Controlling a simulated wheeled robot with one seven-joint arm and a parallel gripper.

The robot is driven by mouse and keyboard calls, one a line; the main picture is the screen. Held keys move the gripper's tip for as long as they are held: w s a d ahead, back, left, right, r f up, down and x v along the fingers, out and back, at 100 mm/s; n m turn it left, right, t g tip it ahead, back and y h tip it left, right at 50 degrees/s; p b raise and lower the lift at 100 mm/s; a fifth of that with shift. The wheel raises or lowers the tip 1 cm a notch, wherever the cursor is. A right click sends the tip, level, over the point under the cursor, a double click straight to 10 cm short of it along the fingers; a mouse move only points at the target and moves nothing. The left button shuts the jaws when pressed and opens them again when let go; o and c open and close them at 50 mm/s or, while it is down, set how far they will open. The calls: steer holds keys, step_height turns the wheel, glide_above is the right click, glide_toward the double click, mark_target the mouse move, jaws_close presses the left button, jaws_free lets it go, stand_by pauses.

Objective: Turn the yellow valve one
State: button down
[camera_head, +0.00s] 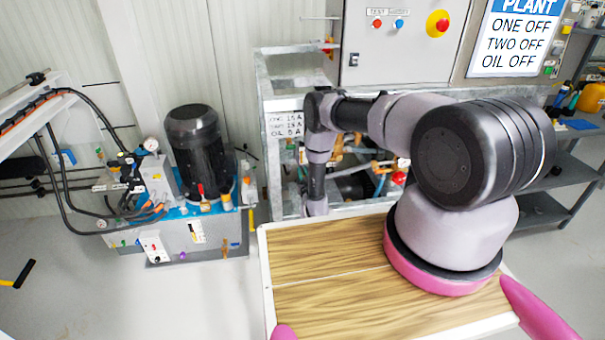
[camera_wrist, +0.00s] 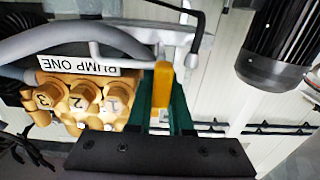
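In the wrist view, a yellow valve handle (camera_wrist: 162,84) stands upright beside the tan pump block (camera_wrist: 85,98) labelled "PUMP ONE". The green fingers of my gripper (camera_wrist: 162,108) lie on both sides of the handle's lower part, very close to it. I cannot tell whether they press on it. The upper part of the handle shows beyond the fingertips. The handle's base is hidden. In the head view, my arm reaches down into the metal frame (camera_head: 268,100), and neither the gripper nor this handle can be made out clearly.
The pump block has caps numbered 1, 2 and 3. Grey hoses (camera_wrist: 105,36) and a metal bracket run close by. A dark ribbed motor (camera_wrist: 278,45) is at the upper right. In the head view, a control cabinet (camera_head: 400,50) stands above the frame, and a hydraulic unit (camera_head: 195,150) stands left.

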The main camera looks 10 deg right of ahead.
steer(key=shift+n, duration=0.3)
steer(key=shift+s+a+f+n, duration=0.1)
steer(key=shift+a+n, duration=0.1)
steer(key=shift+n, duration=1)
steer(key=shift+w+a+f+n, duration=0.1)
steer(key=shift+a+n, duration=0.05)
steer(key=shift+n, duration=1.05)
steer(key=shift+s+a+f+n, duration=0.1)
steer(key=shift+a+n, duration=0.1)
steer(key=shift+n, duration=1)
steer(key=c, duration=1.1)
jaws_free()
steer(key=s, duration=1)
steer(key=shift+s, duration=0.4)
